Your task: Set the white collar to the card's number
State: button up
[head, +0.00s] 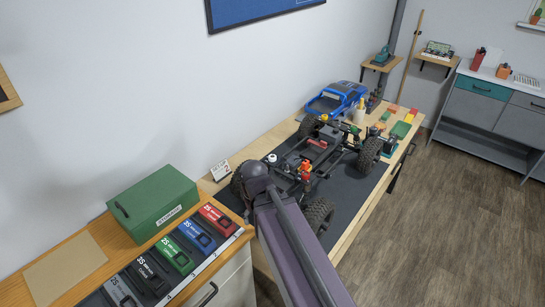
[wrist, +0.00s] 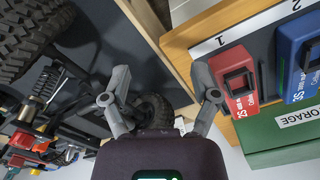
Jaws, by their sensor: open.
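The RC crawler chassis (head: 318,152) stands on a dark mat on the wooden bench. A small white round part (head: 271,158), perhaps the white collar, shows on its near left side, too small to read. The white card (head: 220,171) stands by the wall at the mat's left; its large figure looks like a 2. In the wrist view, my gripper (wrist: 162,82) is open and empty, with a chassis tyre (wrist: 155,110) beyond the gap. A shock spring (wrist: 45,84) shows at left, but I cannot make out the white collar there. My arm hides the gripper's fingers in the head view.
A green storage box (head: 155,203) and a row of coloured battery packs, including a red one (head: 218,219), lie on the cabinet at left. The red pack (wrist: 236,82) is close to the right finger. A blue truck body (head: 337,99) sits farther back on the bench.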

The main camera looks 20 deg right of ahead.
jog(key=w+d+r+m+p, duration=0.45)
jog(key=w+r+p, duration=0.35)
jog(key=w, duration=0.4)
notch_tip(320, 180, up, 9)
jog(key=m+p, duration=0.5)
jog(key=p, duration=0.4)
send_over(272, 156)
jog(key=shift+d+f+n, duration=0.1)
jog(key=shift+n, duration=0.15)
jog(key=shift+f, duration=0.2)
notch_tip(272, 156, down, 14)
jog(key=b, duration=1.4)
jog(key=shift+r, duration=0.25)
jog(key=shift+c, duration=0.3)
